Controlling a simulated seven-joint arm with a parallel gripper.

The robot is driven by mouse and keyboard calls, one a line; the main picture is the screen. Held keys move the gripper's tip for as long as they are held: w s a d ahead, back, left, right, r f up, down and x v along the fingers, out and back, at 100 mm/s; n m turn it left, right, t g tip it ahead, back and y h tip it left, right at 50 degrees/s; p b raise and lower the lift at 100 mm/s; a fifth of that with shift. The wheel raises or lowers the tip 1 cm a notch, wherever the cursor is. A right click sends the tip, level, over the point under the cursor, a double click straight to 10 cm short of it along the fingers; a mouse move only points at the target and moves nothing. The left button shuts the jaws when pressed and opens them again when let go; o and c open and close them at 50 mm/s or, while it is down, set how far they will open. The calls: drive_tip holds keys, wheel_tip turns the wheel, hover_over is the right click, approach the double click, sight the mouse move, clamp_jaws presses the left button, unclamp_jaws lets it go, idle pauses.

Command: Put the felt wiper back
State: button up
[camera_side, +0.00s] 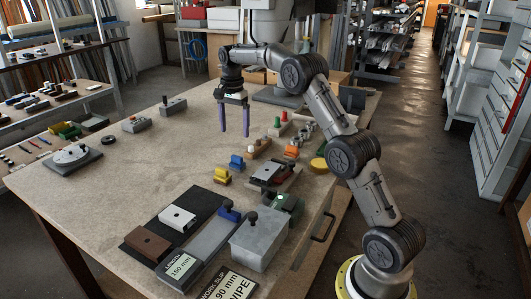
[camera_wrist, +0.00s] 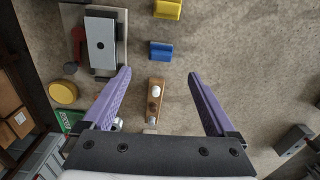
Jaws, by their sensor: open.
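My gripper (camera_side: 234,132) hangs open and empty above the table, its two purple fingers pointing down. I cannot tell for certain which piece is the felt wiper. A blue block (camera_side: 237,163) and a yellow block (camera_side: 222,176) stand on the tabletop; the wrist view shows the blue one (camera_wrist: 161,51) and yellow one (camera_wrist: 168,9) beyond the fingertips. A small wooden block (camera_wrist: 155,100) with a white knob lies below, between the fingers in that view.
A metal fixture (camera_wrist: 101,43) is left of the blue block in the wrist view. The table's left middle is mostly clear.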

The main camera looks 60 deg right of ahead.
drive_tip(key=s+a+r+n+t, duration=0.3)
drive_tip(key=s+a+r+n, duration=0.75)
drive_tip(key=s+a, duration=0.55)
drive_tip(key=s+a+f+n+t, duration=0.1)
drive_tip(key=s+a+f+n, duration=0.1)
drive_tip(key=s, duration=0.7)
drive_tip(key=s+a+f+n+t, duration=0.1)
drive_tip(key=s+a+f+n, duration=0.2)
drive_tip(key=s, duration=0.7)
drive_tip(key=shift+a+n, duration=1.05)
drive_tip(key=shift+a, duration=0.05)
